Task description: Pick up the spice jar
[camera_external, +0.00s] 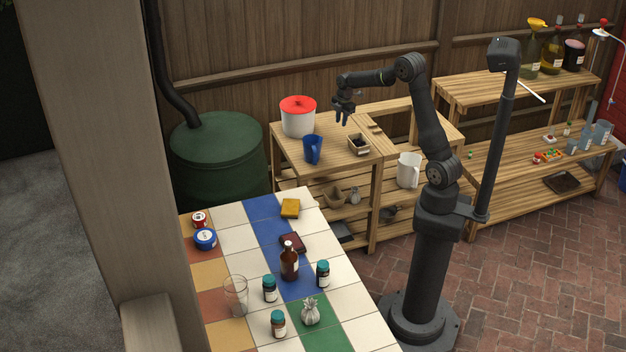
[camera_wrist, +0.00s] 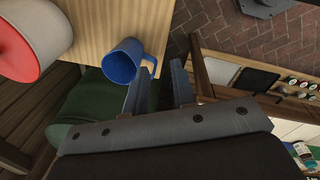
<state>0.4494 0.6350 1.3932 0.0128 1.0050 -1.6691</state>
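Several small dark jars with teal lids stand upright on the tiled table: one jar (camera_external: 269,290) left of the brown bottle, another jar (camera_external: 322,274) to its right, and an amber-looking jar (camera_external: 278,324) nearer the front. I cannot tell which is the spice jar. Small jars also show at the right of the wrist view (camera_wrist: 303,150). My gripper (camera_external: 342,120) is raised over the wooden shelf's top, far from these jars. In the wrist view my gripper (camera_wrist: 160,68) has its fingers apart with nothing between them.
The brown bottle (camera_external: 289,263), a glass (camera_external: 235,297) and a silvery pouch (camera_external: 310,313) crowd the jars on the tiled table (camera_external: 345,306). A blue mug (camera_external: 312,150) and red-lidded pot (camera_external: 298,118) stand on the wooden shelf near my gripper.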

